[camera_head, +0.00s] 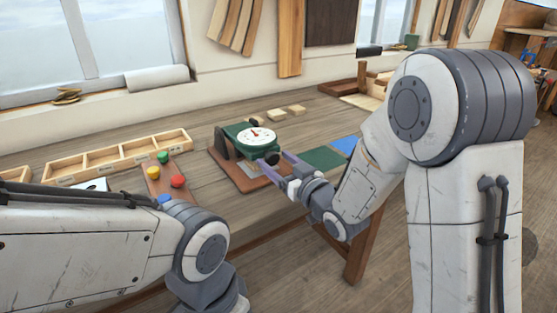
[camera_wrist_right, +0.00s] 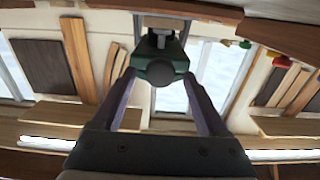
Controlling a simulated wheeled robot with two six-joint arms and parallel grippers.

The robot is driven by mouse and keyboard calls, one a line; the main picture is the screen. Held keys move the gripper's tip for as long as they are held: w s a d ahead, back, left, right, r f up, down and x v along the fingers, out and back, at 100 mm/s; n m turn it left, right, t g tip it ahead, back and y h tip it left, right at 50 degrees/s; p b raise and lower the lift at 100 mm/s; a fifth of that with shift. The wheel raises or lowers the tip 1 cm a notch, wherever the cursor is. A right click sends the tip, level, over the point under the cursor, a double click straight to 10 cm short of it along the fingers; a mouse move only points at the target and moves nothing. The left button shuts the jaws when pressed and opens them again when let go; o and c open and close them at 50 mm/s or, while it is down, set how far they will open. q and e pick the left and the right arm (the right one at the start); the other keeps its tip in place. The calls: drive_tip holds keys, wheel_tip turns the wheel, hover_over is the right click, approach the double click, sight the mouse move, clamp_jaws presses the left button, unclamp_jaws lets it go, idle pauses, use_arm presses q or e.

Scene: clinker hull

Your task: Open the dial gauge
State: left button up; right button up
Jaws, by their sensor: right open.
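The dial gauge (camera_head: 255,137) has a green body and a round white face with a red needle. It stands on a brown wooden base (camera_head: 232,170) near the table's front edge. A dark round knob (camera_head: 271,158) sticks out of its front. My right gripper (camera_head: 277,162) is open at the front of the gauge. In the right wrist view, its two fingers lie either side of the knob (camera_wrist_right: 160,75), with gaps visible and the green body behind. Whether a fingertip touches the gauge cannot be told. My left arm shows, but its fingers do not.
A wooden compartment tray (camera_head: 120,155) lies at left. A board (camera_head: 168,183) with yellow, green, red and blue knobs is in front of it. Small wooden blocks (camera_head: 275,115) lie behind the gauge. Green (camera_head: 323,157) and blue (camera_head: 345,145) flat pieces lie to its right.

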clamp_jaws()
idle(1.4)
